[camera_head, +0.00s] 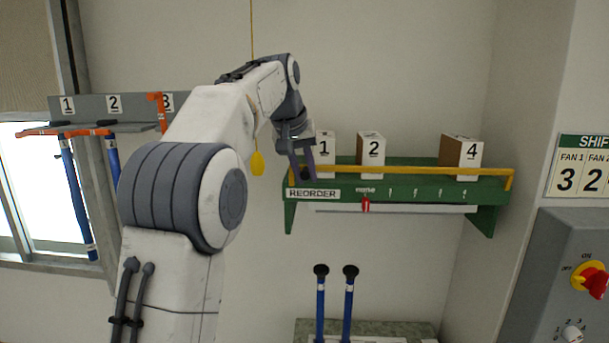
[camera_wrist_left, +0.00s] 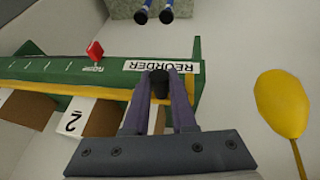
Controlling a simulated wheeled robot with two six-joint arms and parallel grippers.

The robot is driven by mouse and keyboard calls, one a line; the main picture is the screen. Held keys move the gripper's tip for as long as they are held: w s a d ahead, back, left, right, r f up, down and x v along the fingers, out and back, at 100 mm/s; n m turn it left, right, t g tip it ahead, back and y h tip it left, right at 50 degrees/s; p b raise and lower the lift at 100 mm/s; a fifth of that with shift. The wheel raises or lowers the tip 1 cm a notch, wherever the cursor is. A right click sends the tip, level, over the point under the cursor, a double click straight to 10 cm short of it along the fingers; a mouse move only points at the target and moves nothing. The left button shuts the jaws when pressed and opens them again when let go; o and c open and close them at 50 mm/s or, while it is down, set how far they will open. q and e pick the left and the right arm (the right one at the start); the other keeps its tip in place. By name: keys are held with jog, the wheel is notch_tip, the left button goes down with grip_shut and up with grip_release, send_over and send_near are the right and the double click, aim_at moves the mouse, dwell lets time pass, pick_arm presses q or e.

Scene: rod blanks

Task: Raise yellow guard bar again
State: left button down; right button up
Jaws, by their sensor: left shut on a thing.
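The yellow guard bar (camera_head: 410,170) runs along the front of the green shelf (camera_head: 400,190), just above its front edge and in front of the boxes. It also shows as a yellow strip in the left wrist view (camera_wrist_left: 60,89). My left gripper (camera_head: 303,174) is at the shelf's left end, beside the REORDER label. In the left wrist view its two fingers (camera_wrist_left: 160,88) close around a black knob (camera_wrist_left: 159,80) at the bar's left end. How the knob joins the bar is hidden by the fingers. My right gripper is not in view.
Boxes marked 1 (camera_head: 326,146), 2 (camera_head: 372,150) and 4 (camera_head: 465,152) stand on the shelf. A red tag (camera_head: 366,205) hangs at its front. A yellow paddle (camera_head: 257,163) hangs left of my gripper. Blue rods (camera_head: 320,303) stand below.

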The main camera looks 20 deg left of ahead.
pick_arm(q)
jog(key=shift+w+a+r+g, duration=0.1)
jog(key=shift+w+g, duration=0.15)
jog(key=shift+g, duration=0.55)
dwell(0.4)
jog(key=c, duration=0.7)
grip_release()
jog(key=shift+c, duration=0.2)
